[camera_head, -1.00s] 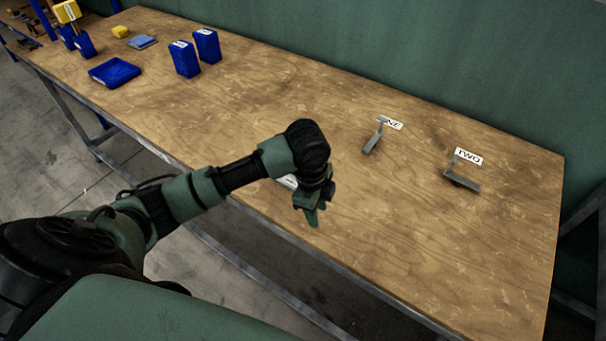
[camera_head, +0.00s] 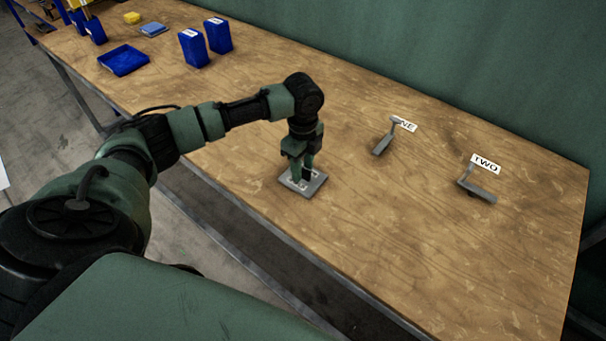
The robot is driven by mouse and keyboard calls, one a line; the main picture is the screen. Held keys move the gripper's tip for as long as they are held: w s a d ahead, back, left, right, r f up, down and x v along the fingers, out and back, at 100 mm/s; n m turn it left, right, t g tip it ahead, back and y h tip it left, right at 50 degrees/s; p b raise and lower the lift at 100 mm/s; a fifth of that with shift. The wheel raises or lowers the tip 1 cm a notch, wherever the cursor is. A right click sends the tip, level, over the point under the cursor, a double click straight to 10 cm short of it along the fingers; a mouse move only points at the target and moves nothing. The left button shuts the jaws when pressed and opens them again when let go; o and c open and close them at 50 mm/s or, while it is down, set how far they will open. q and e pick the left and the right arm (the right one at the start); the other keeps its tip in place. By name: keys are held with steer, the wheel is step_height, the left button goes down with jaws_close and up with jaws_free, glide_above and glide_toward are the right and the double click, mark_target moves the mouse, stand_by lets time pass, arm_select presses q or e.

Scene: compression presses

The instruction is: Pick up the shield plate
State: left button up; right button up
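A flat, light grey square plate (camera_head: 316,187), which I take to be the shield plate, lies on the wooden table near its front edge. My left gripper (camera_head: 301,174) points straight down over the middle of the plate. Its two green fingers stand apart with a gap between them, and their tips are at or just above the plate's top. The fingers hide the plate's middle, so I cannot tell whether they touch anything there. My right gripper is not in view.
Blue bins (camera_head: 194,48) (camera_head: 218,35) and a blue tray (camera_head: 124,60) stand at the back left. The wooden table (camera_head: 420,240) is clear at the front right.

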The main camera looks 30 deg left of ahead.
arm_select(q)
steer(key=shift+f, duration=0.5)
steer(key=shift+c, duration=0.3)
jaws_close()
steer(key=shift+r, duration=0.1)
stand_by(0.7)
